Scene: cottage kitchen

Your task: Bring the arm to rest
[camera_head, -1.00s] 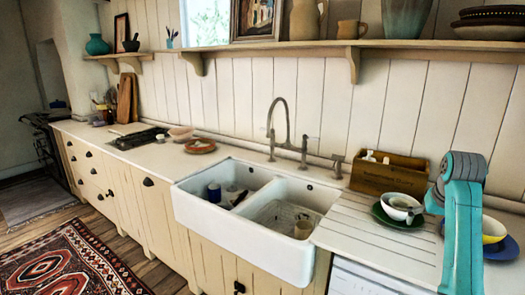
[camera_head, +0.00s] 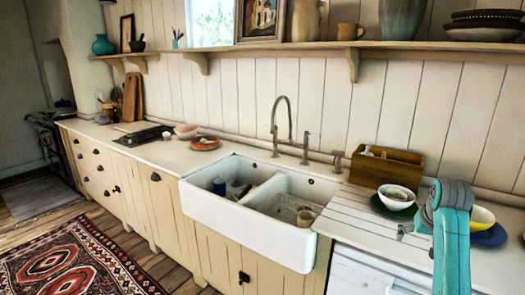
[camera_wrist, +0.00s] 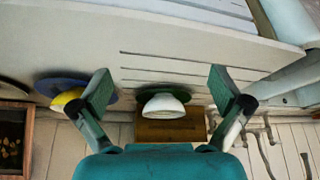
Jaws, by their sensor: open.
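My teal arm (camera_head: 450,235) stands at the right of the head view, bent, in front of the counter's right end. In the wrist view my gripper (camera_wrist: 161,90) is open, its two fingers wide apart with nothing between them touching. A white bowl (camera_wrist: 163,105) on a green plate shows beyond the fingers, apart from them. In the head view the white bowl (camera_head: 396,195) sits on the green plate (camera_head: 376,204), left of my arm. My gripper is hard to make out in the head view.
A yellow bowl (camera_head: 482,219) and blue plate (camera_head: 492,236) lie partly behind my arm. A wooden box (camera_head: 384,166) stands at the wall. The white double sink (camera_head: 250,232) is to the left, with a tall tap (camera_head: 284,122). A shelf (camera_head: 400,47) runs above. Rug-covered floor is at lower left.

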